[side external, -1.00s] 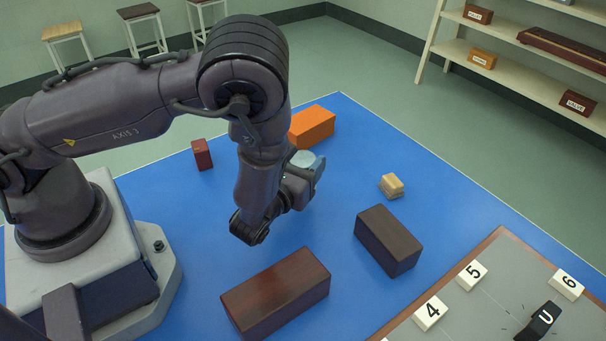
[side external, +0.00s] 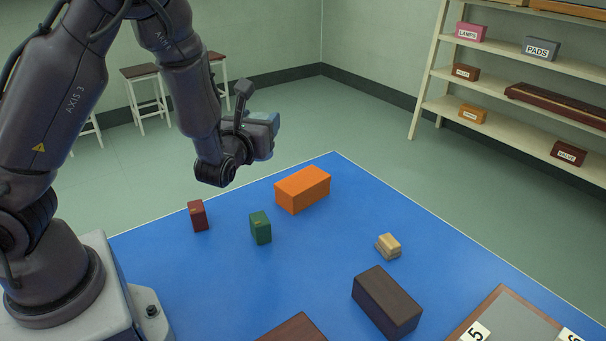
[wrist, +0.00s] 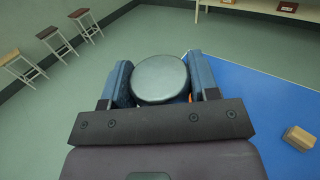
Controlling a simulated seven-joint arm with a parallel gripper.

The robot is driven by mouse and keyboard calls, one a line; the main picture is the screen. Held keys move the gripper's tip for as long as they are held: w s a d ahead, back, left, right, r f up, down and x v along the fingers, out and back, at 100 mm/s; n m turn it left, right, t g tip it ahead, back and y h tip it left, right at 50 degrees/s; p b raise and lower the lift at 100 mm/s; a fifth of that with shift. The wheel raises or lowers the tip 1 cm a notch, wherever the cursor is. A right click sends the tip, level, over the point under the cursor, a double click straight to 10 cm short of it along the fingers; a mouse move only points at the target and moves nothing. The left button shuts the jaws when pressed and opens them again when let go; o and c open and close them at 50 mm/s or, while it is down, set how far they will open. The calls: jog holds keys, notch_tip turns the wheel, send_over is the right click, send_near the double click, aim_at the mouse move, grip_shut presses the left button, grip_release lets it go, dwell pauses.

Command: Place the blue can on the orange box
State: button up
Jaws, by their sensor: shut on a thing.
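My gripper (side external: 264,138) is raised above the mat, up and left of the orange box in the side view. In the wrist view its two blue fingers (wrist: 160,80) are shut on the blue can (wrist: 160,79), whose round grey-green top faces the camera. Only a sliver of orange shows beside the can in the wrist view.
A green box (side external: 260,228) and a dark red box (side external: 198,216) stand left of the orange box. Small tan blocks (side external: 388,246) and a dark brown box (side external: 387,302) lie nearer. Shelves (side external: 450,105) stand at the back right.

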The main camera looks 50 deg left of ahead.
jog(key=shift+w+a+f, duration=0.6)
jog(key=shift+w+f, duration=1.6)
jog(key=shift+w+a+f, duration=0.55)
jog(key=shift+w+f, duration=1.6)
jog(key=shift+w, duration=0.05)
jog(key=shift+w+a+f, duration=0.6)
jog(key=shift+w+f, duration=1.6)
jog(key=o, duration=1)
jog(key=shift+f, duration=0.15)
